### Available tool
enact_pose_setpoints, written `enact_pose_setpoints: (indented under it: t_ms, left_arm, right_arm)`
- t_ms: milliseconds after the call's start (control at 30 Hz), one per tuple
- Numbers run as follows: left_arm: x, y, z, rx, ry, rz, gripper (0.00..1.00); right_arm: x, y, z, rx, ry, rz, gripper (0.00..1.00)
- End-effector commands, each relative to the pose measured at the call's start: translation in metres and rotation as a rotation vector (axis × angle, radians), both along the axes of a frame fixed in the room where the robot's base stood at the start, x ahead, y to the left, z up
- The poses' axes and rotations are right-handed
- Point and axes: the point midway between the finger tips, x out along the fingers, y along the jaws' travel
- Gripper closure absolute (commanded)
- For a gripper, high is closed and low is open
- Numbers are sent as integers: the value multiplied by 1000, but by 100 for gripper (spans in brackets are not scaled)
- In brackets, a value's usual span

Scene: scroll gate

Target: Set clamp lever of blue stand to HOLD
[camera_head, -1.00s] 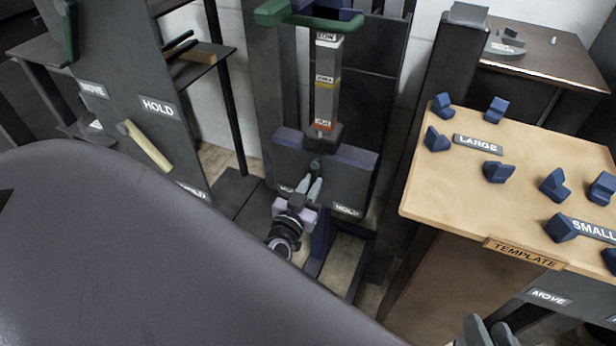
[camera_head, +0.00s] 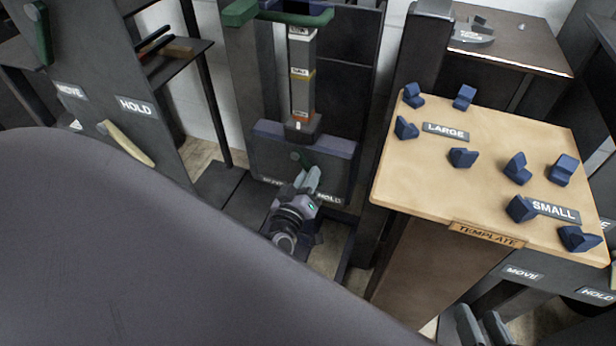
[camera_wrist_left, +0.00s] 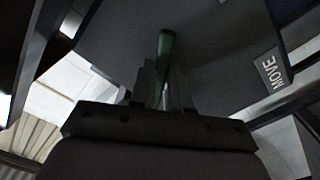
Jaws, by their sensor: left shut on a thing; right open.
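The blue stand's dark front panel (camera_head: 262,160) has a blue top edge and stands in the middle of the head view. Its green clamp lever (camera_head: 299,157) shows by its upper end; the rest is between my left gripper's fingers. My left gripper (camera_head: 312,178) is shut on the lever, which slants down and right toward the HOLD label (camera_head: 329,198). In the left wrist view the green lever (camera_wrist_left: 165,60) stands between the two fingers, with the MOVE label (camera_wrist_left: 271,70) to the right. My right gripper (camera_head: 484,325) is open and empty at the bottom edge.
A wooden table (camera_head: 420,186) with several blue blocks stands at the right. A grey panel (camera_head: 120,75) at the left has its own HOLD label and a cream lever (camera_head: 130,145). A large dark grey surface (camera_head: 150,250) fills the lower left.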

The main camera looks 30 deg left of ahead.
Motion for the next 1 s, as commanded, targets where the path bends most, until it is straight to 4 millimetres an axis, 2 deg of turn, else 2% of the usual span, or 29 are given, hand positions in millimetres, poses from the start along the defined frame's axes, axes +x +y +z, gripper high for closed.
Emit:
enact_pose_setpoints:
  t_ms: [500, 533, 600, 1000]
  left_arm:
    - [1, -1, 2, -26, -7, -3, 100]
    - [1, -1, 2, -27, -7, -3, 80]
    - [1, -1, 2, -26, -7, -3, 57]
    - [0, 0, 1, -20, -5, -1, 57]
  right_arm:
    - [0, -1, 0, -7, -1, 1, 58]
    - [0, -1, 0, -7, -1, 1, 58]
    - [0, -1, 0, -7, -1, 1, 58]
    - [1, -1, 1, -7, -3, 1, 58]
